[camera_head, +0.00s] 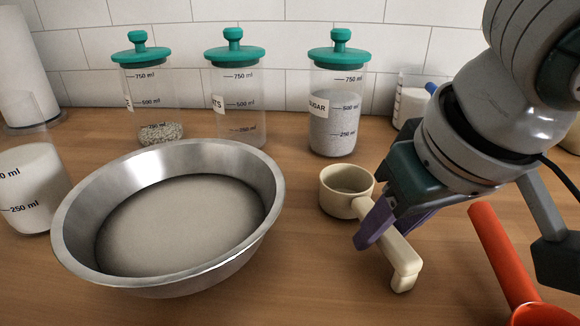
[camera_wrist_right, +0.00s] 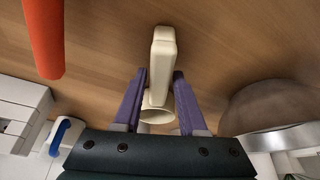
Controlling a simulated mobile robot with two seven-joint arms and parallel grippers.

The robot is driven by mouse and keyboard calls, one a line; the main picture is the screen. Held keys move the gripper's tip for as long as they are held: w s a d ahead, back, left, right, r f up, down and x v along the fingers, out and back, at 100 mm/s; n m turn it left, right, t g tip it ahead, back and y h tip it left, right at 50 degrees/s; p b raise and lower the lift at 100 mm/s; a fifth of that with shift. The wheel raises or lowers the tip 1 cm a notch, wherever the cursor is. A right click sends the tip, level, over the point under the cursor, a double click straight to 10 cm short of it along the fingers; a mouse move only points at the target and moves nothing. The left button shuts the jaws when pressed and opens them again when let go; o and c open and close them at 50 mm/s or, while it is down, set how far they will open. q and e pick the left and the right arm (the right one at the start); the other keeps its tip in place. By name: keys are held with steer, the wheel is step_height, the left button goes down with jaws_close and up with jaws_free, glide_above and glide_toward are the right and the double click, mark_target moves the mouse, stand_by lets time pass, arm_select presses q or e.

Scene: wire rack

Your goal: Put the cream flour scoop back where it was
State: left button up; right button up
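The cream flour scoop (camera_head: 345,193) is right of the metal bowl in the head view. Its round cup is toward the back and its handle runs toward the front right, ending in a hooked tip. My right gripper (camera_head: 395,222) has its two purple fingers on either side of the handle, and they appear closed on it. My left gripper is not in view.
The metal bowl (camera_head: 72,230) holds pale powder. Lidded jars (camera_head: 335,110) stand along the back wall. A clear measuring container (camera_head: 28,190) is at the left. A red-orange scoop (camera_head: 500,255) lies at the front right. Bare counter shows between bowl and cream scoop.

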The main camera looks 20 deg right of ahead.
steer(key=shift+o, duration=1.2)
steer(key=shift+r, duration=0.1)
steer(key=p+v, duration=0.2)
steer(key=v, duration=0.4)
steer(key=shift+r+p, duration=0.3)
steer(key=shift+r, duration=0.15)
steer(key=p+v, duration=0.5)
steer(key=p, duration=0.1)
steer(key=s+a+f+n+y+p, duration=0.1)
steer(key=s+a+f+n+y, duration=0.15)
steer(key=a, duration=0.55)
steer(key=shift+n+g+h, duration=0.5)
steer(key=shift+n+h, duration=0.05)
steer(key=shift+h, duration=0.1)
steer(key=s+d+f, duration=0.5)
steer(key=shift+s+d, duration=0.15)
steer(key=shift+d, duration=0.15)
steer(key=shift+s+d, duration=0.2)
steer(key=shift+d, duration=0.05)
